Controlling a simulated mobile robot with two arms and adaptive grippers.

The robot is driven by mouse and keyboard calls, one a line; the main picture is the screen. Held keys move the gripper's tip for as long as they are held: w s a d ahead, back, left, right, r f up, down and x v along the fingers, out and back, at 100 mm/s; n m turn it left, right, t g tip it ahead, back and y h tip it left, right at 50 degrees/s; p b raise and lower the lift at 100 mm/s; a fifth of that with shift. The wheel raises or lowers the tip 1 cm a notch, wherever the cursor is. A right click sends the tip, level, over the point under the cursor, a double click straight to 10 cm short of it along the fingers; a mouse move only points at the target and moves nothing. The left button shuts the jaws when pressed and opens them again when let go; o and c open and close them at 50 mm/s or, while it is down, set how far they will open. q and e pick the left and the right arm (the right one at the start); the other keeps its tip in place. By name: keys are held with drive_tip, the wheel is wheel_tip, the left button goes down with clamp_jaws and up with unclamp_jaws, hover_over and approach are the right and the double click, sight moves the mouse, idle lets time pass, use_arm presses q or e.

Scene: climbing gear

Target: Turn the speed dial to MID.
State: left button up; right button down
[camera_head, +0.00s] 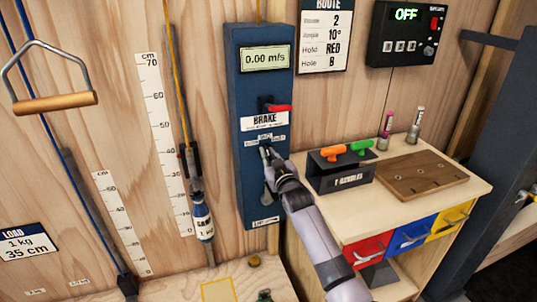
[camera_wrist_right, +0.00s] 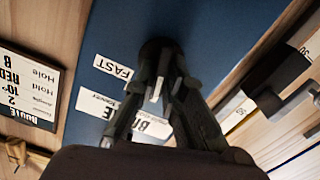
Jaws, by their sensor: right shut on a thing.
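The speed dial is on the blue panel (camera_head: 246,110), under the BRAKE label (camera_head: 264,121). In the head view my right gripper (camera_head: 268,158) covers most of it. In the right wrist view the dark dial (camera_wrist_right: 157,47) shows at the tips of my right gripper (camera_wrist_right: 162,85), whose fingers are shut on it. A pale strip shows between the fingers. A FAST label (camera_wrist_right: 113,67) is beside the dial. The MID mark cannot be read, and the dial's setting cannot be told. My left gripper is not in view.
The red brake lever (camera_head: 279,107) sits just above my right gripper. The display (camera_head: 267,58) reads 0.00 m/s. A T-handle rack (camera_head: 340,172) stands on the workbench to the right. A weight (camera_head: 202,217) hangs on a rope to the left.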

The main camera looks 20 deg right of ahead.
drive_tip(key=shift+m, duration=1.3)
drive_tip(key=shift+p, duration=0.3)
drive_tip(key=c, duration=1.7)
unclamp_jaws()
drive_tip(key=shift+o, duration=0.2)
drive_tip(key=shift+s, duration=0.1)
drive_tip(key=s, duration=1.2)
drive_tip(key=shift+d, duration=0.25)
drive_tip(key=shift+w, duration=0.1)
